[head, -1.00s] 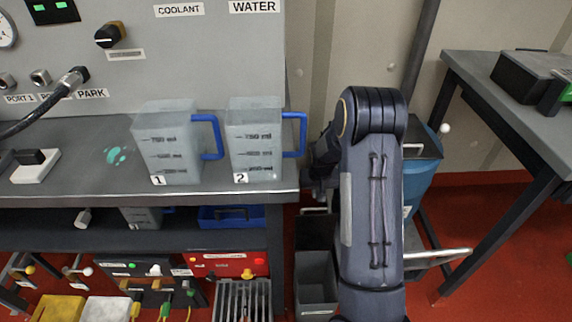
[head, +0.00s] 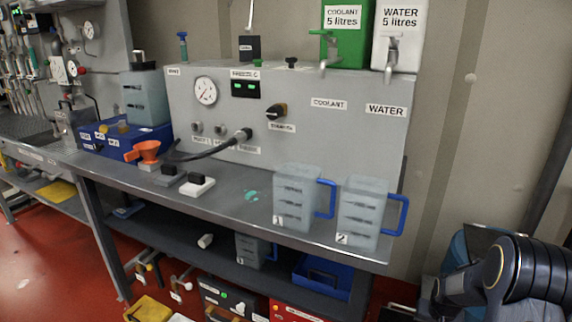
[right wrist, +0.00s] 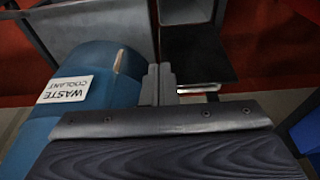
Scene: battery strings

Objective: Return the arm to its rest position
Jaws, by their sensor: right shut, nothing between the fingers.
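My right arm (head: 530,270) shows at the lower right of the head view, bent beside the bench end. Its gripper is not visible there. In the right wrist view my right gripper (right wrist: 158,84) is shut, with its two fingers together and nothing between them. It is just right of a blue drum labelled waste coolant (right wrist: 105,85); whether it touches the drum I cannot tell. My left arm and gripper are in neither view.
The steel bench (head: 225,203) holds jug 1 (head: 297,198) and jug 2 (head: 361,213) near its right end. A grey panel (head: 330,135) with a gauge stands behind, green and white canisters above. Red floor (head: 45,255) is clear at left.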

